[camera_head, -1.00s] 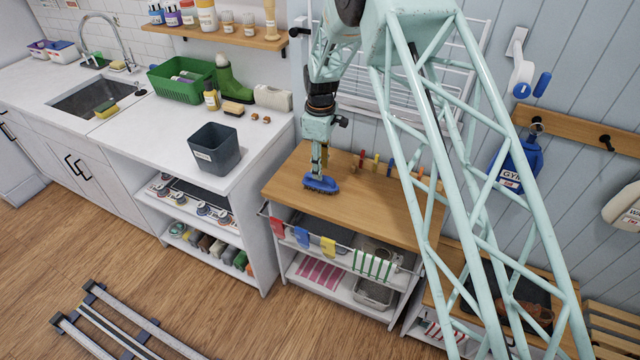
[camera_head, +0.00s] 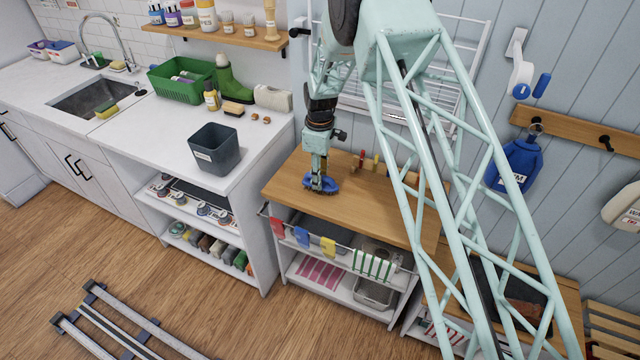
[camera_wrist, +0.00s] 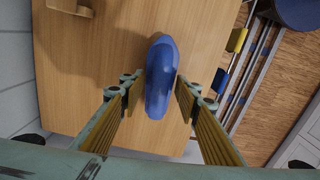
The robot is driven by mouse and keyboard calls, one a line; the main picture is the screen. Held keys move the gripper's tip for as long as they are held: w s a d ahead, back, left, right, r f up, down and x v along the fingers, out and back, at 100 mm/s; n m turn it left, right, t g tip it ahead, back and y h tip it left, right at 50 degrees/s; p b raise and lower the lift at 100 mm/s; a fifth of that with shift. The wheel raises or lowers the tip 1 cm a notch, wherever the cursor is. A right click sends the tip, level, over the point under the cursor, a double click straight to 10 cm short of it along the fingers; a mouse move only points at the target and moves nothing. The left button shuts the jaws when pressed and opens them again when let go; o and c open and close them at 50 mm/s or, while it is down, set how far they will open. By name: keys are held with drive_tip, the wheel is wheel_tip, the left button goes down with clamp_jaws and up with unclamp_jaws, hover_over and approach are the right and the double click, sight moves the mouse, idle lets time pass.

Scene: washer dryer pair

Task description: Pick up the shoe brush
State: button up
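The shoe brush, with a blue body (camera_head: 331,184) and dark bristles, lies on the wooden top of a small cart (camera_head: 385,205), near its left front part. In the wrist view the brush's smooth blue back (camera_wrist: 160,75) shows between my two fingers. My gripper (camera_head: 318,184) points down at the brush, one finger on each side. In the wrist view my gripper (camera_wrist: 158,92) is open, with a narrow gap left of the brush; I cannot tell whether the right finger touches it. My fingers partly cover the brush in the head view.
Several coloured clips (camera_head: 375,163) stand at the cart's back edge. Cloths, including a blue one (camera_head: 301,237), hang from its front rail. A grey bin (camera_head: 215,150) stands on the white counter to the left. The cart top before the clips is mostly clear.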

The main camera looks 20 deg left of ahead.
idle(0.6)
drive_tip(key=c, duration=1)
